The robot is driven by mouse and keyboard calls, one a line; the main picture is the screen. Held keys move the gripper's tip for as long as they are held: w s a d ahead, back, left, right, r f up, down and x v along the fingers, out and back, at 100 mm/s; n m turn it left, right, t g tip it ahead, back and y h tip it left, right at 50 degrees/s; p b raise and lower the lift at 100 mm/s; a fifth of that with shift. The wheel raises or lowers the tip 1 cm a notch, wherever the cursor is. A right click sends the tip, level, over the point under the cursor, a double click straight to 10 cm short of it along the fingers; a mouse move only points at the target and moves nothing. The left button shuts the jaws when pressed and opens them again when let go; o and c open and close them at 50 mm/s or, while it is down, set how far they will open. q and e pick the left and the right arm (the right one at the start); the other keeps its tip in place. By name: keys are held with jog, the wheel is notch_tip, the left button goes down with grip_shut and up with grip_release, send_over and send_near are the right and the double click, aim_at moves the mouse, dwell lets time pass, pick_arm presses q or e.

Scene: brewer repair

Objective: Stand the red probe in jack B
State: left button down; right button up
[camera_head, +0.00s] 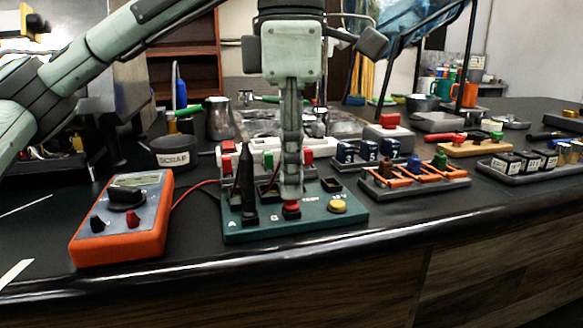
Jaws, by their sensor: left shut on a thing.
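The green test board (330,224) sits near the bench's front edge. The black probe (248,180) stands upright at jack A on its left side. Jack B shows as a red piece (291,207) in the board's front middle. My left gripper (292,193) points straight down just above and behind jack B, shut. The red probe is mostly or wholly hidden by the fingers, so I cannot tell whether its tip is in the jack. A red lead (190,192) runs from the orange meter (120,250) behind the black probe. My right gripper is out of view.
A yellow button (337,205) is on the board's right side. A grey rack with orange bars (415,187) stands close on the right, and a dark scrap bin (173,152) behind left. Bare bench lies in front of the rack.

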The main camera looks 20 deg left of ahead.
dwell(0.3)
pick_arm(q)
jog(key=c, duration=1.5)
grip_release()
jog(key=shift+o, duration=0.2)
notch_tip(320, 180, up, 12)
